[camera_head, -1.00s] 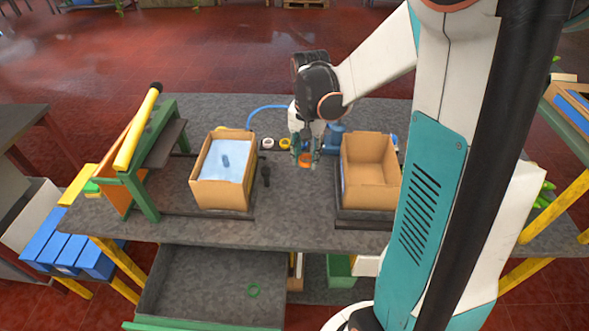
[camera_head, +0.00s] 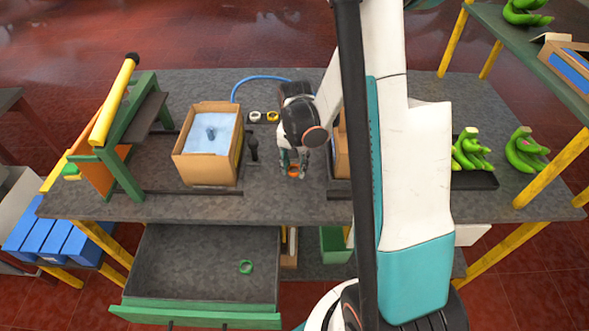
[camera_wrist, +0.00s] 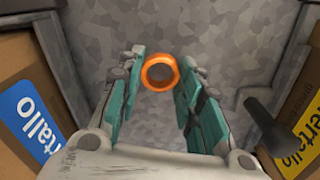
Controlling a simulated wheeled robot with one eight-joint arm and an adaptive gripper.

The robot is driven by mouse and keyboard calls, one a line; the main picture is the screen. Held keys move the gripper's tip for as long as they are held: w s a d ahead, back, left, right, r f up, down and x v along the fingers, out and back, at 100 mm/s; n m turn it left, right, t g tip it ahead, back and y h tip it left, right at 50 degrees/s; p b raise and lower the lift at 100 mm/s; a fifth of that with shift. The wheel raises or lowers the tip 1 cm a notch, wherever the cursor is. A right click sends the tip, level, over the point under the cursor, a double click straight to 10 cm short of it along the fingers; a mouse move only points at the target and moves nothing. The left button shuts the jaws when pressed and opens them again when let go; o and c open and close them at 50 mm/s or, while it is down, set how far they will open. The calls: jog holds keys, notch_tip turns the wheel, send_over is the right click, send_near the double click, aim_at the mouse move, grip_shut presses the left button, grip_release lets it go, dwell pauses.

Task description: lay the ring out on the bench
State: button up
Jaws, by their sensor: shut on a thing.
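An orange ring (camera_wrist: 146,74) is held between the fingertips of my gripper (camera_wrist: 161,76) in the wrist view, its hole facing the camera. The teal fingers touch it on both sides. In the head view my gripper (camera_head: 293,165) points down over the grey bench (camera_head: 270,205), between two cardboard boxes, with the orange ring (camera_head: 295,176) at its tips. I cannot tell whether the ring touches the bench. A white ring (camera_head: 254,116) and a yellow ring (camera_head: 273,117) sit farther back. A green ring (camera_head: 246,267) lies in the open drawer (camera_head: 190,285).
The right box (camera_head: 341,150) is mostly hidden behind my arm. A dark upright object (camera_head: 253,148) stands beside the left box. Green bananas (camera_head: 525,152) are at the right. The bench front strip is clear.

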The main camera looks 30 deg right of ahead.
jog(key=shift+f, duration=0.55)
jog(key=shift+f, duration=0.1)
jog(key=o, duration=0.7)
notch_tip(320, 180, up, 12)
jog(key=p, duration=0.3)
